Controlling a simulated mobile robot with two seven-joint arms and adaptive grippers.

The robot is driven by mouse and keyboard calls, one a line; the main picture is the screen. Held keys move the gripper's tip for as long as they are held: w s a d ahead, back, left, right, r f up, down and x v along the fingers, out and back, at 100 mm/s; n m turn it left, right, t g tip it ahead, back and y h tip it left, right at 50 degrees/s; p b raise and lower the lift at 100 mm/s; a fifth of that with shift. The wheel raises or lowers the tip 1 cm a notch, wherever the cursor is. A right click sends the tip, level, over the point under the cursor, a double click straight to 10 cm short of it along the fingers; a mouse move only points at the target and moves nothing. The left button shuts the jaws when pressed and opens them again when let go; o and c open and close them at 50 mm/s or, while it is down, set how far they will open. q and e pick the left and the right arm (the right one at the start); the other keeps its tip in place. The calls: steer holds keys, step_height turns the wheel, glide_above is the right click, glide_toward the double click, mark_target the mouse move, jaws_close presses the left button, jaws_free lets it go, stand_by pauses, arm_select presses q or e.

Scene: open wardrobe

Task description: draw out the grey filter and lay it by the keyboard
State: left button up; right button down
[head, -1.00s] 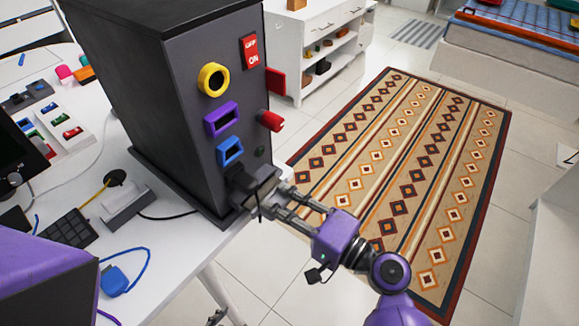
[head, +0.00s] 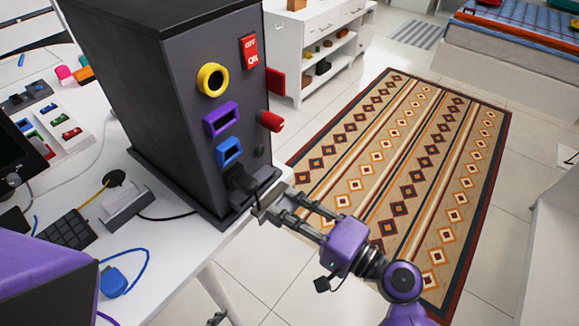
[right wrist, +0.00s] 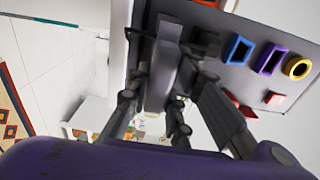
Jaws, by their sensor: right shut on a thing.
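The grey filter (head: 266,203) is a flat slab in my right gripper (head: 275,212), just in front of the lower front of the dark cabinet (head: 185,110). In the right wrist view the filter (right wrist: 160,78) stands lengthwise between the fingers (right wrist: 155,100), which are shut on it. I cannot tell whether its far end still touches the cabinet. The keyboard (head: 68,231) is a small black keypad on the white table, left of the cabinet. My left gripper is not in view.
The cabinet front has a yellow ring (head: 213,79), purple and blue sockets, a red knob (head: 270,120) and a red switch. A grey block (head: 125,208), cables and a blue plug (head: 113,281) lie near the keyboard. Bare table (head: 170,255) shows between them and the edge.

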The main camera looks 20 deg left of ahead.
steer(key=shift+v, duration=1.35)
